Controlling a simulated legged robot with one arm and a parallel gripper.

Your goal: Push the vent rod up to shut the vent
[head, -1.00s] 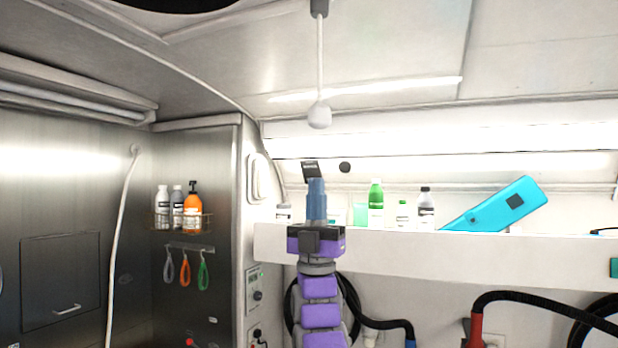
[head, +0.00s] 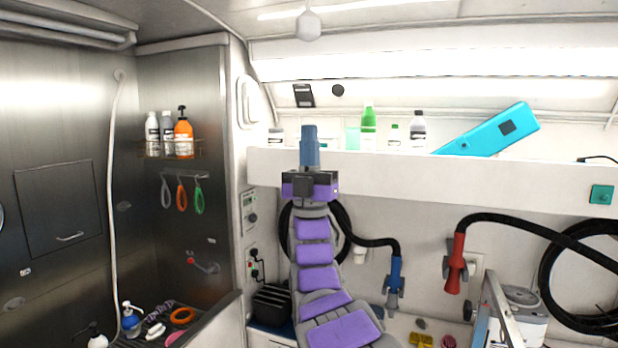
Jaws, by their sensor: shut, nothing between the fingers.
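The vent rod (head: 308,25) hangs from above at the top of the head view. Only its pale rounded knob end shows, and the rod above it and the vent are cut off by the frame's top edge. My gripper (head: 309,130) points upward on my purple and grey arm, with its blue fingers shut and empty. In the picture it is well below the knob and nearly in line with it, with a clear gap between. The distance in depth between them is hard to tell.
A white shelf (head: 400,170) behind my gripper carries several bottles and a tilted cyan case (head: 490,130). A steel cabinet wall with a wire bottle rack (head: 172,150) is at left. Hoses with a blue nozzle (head: 395,280) and a red nozzle (head: 455,265) hang below the shelf.

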